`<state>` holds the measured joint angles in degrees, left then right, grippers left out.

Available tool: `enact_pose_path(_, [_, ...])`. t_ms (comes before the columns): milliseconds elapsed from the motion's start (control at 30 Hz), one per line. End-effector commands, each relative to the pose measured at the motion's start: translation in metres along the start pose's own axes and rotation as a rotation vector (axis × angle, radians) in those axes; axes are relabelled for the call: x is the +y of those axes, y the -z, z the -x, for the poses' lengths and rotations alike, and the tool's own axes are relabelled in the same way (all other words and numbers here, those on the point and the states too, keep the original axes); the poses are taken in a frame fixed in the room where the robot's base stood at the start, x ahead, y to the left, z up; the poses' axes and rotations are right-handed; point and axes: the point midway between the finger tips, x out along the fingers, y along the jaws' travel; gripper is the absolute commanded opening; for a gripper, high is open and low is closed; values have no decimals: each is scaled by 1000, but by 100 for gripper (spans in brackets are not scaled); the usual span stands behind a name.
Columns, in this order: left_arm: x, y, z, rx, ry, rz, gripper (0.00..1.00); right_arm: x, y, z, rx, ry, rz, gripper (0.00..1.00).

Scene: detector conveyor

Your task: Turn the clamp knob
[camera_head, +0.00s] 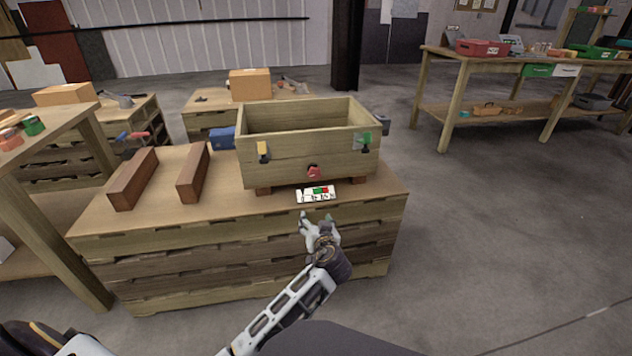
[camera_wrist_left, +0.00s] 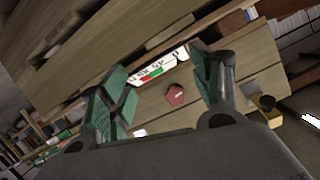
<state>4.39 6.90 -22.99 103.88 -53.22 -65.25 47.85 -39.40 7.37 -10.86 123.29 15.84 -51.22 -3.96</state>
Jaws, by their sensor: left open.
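The red clamp knob (camera_head: 314,171) sits low on the front of a wooden box (camera_head: 300,160) on the workbench. In the left wrist view the knob (camera_wrist_left: 176,95) shows between my finger pads, farther off. My left gripper (camera_head: 319,216) is open and empty, in front of the bench edge and below the knob, apart from it. Its green-padded fingers (camera_wrist_left: 158,88) are spread in the left wrist view. A white label with green and red marks (camera_head: 316,194) lies on the bench just in front of the box. My right gripper is not seen.
The bench top (camera_head: 110,220) carries two brown blocks (camera_head: 134,179) on the left and a blue item (camera_head: 222,138) behind. A yellow latch (camera_head: 263,150) and a green one (camera_head: 366,140) are on the box front. Open floor (camera_head: 480,230) lies to the right.

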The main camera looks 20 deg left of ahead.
Motion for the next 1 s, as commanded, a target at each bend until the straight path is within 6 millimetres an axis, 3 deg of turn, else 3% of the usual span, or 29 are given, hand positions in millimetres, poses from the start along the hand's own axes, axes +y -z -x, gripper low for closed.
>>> enact_pose_path(200, [8, 50, -9, 184, 46, 73, 64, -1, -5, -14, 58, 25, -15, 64])
enact_pose_path(400, [10, 79, -9, 285, 67, 113, 64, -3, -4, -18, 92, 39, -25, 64])
enact_pose_path(1000, [10, 86, -7, 306, 70, 123, 64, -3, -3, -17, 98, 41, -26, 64])
